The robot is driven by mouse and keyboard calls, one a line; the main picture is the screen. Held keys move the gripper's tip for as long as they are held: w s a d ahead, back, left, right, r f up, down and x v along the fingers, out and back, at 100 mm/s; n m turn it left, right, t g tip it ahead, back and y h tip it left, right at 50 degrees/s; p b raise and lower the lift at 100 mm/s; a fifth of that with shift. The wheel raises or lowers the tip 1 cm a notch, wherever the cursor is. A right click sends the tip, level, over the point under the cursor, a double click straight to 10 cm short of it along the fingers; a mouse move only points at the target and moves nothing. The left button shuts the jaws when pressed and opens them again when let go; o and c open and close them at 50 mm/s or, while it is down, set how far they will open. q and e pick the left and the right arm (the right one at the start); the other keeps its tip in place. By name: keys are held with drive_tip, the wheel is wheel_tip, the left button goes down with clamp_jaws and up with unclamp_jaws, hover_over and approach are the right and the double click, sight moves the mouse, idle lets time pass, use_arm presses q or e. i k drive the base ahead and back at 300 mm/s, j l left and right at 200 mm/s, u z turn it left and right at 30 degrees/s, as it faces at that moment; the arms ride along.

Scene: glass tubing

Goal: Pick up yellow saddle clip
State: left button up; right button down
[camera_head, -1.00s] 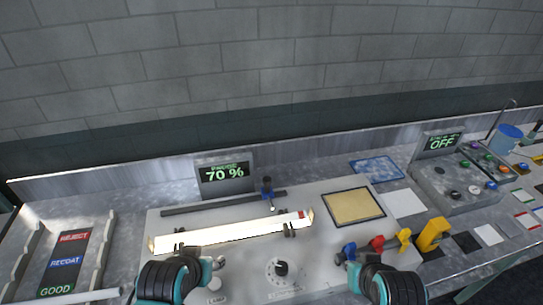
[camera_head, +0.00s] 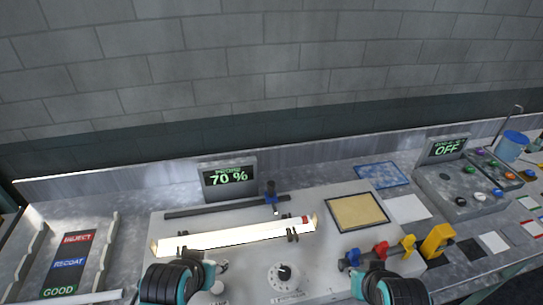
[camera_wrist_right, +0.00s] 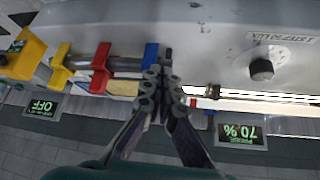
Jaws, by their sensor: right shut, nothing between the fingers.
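The yellow saddle clip (camera_head: 408,242) sits at the right end of a row on the panel's right edge, beside a red clip (camera_head: 380,251) and a blue clip (camera_head: 350,258). In the right wrist view, the yellow clip (camera_wrist_right: 60,66) is left of the red clip (camera_wrist_right: 101,68) and the blue clip (camera_wrist_right: 151,56). My right gripper (camera_wrist_right: 163,72) is shut and empty, its tips close to the blue clip and apart from the yellow one. Whether it touches the blue clip is unclear. My left gripper (camera_head: 220,268) is at the panel's front left; its fingers are too small to read.
A larger yellow block (camera_head: 438,240) stands right of the clips. A glowing tube (camera_head: 235,236) lies across the panel (camera_head: 330,265), with a dial (camera_head: 284,273) in front. A tan pad (camera_head: 357,212) is behind the clips. A control box (camera_head: 462,192) stands farther right.

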sight(407, 243)
drive_tip(key=z, duration=1.25)
